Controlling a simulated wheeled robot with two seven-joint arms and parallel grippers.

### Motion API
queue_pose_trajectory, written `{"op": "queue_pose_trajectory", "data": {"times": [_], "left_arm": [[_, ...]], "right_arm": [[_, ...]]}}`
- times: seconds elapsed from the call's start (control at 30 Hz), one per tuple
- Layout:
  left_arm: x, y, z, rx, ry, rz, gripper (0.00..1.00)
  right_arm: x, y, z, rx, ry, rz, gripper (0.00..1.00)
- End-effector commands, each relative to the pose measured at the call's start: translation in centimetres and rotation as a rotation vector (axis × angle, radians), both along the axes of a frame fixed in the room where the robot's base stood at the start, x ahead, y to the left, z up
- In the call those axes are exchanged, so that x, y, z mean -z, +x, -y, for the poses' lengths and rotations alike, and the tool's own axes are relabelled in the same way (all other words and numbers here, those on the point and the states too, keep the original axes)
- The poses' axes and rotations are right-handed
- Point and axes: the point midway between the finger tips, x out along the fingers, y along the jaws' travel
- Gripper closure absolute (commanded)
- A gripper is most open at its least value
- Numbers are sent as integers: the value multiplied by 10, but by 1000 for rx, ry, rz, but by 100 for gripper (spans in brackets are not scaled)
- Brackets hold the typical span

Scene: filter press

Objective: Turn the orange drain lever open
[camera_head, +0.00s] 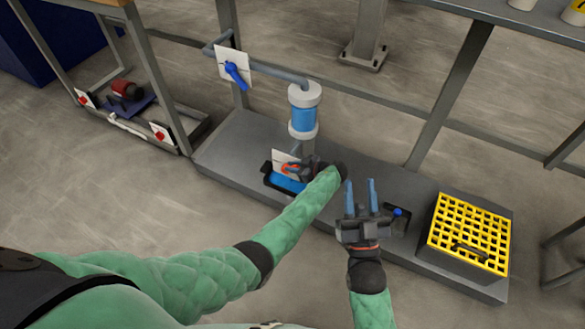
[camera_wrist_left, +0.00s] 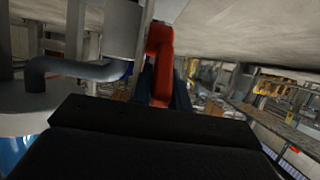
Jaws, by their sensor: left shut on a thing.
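The orange drain lever (camera_head: 289,168) sits in front of a white plate (camera_head: 281,158) below the blue filter cylinder (camera_head: 303,119). My left gripper (camera_head: 296,169) is at the lever, shut on it. In the left wrist view the lever (camera_wrist_left: 160,62) stands between the dark fingers (camera_wrist_left: 162,88), its lower end hidden. I cannot tell exactly how far the lever is turned. My right gripper (camera_head: 360,192) is open and empty, with its two blue-grey fingers apart, to the right of the left wrist.
A blue tray (camera_head: 283,183) lies under the lever. A blue-handled valve (camera_head: 236,73) is on a white plate up left. A yellow grid crate (camera_head: 468,234) stands at the right end of the grey base (camera_head: 232,152). A small dark item (camera_head: 398,218) lies beside my right gripper.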

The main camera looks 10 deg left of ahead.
Motion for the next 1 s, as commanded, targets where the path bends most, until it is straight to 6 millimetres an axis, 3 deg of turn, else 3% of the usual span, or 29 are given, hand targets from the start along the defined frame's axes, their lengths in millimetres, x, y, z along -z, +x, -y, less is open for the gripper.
{"op": "queue_pose_trajectory", "data": {"times": [0.23,0.7,0.73,0.8,0.83,1.0], "left_arm": [[1,-1,1,0,11,3,100],[1,-1,2,0,13,2,100],[1,-1,2,0,13,2,78],[1,-1,2,0,13,2,64],[1,-1,2,0,13,2,60],[1,0,1,0,13,3,60]], "right_arm": [[-27,-8,3,4,23,90,64],[-31,-10,4,5,28,108,64],[-31,-10,4,5,28,107,64],[-31,-10,4,5,28,107,64],[-31,-10,4,5,28,106,64],[-31,-10,4,5,27,105,64]]}}
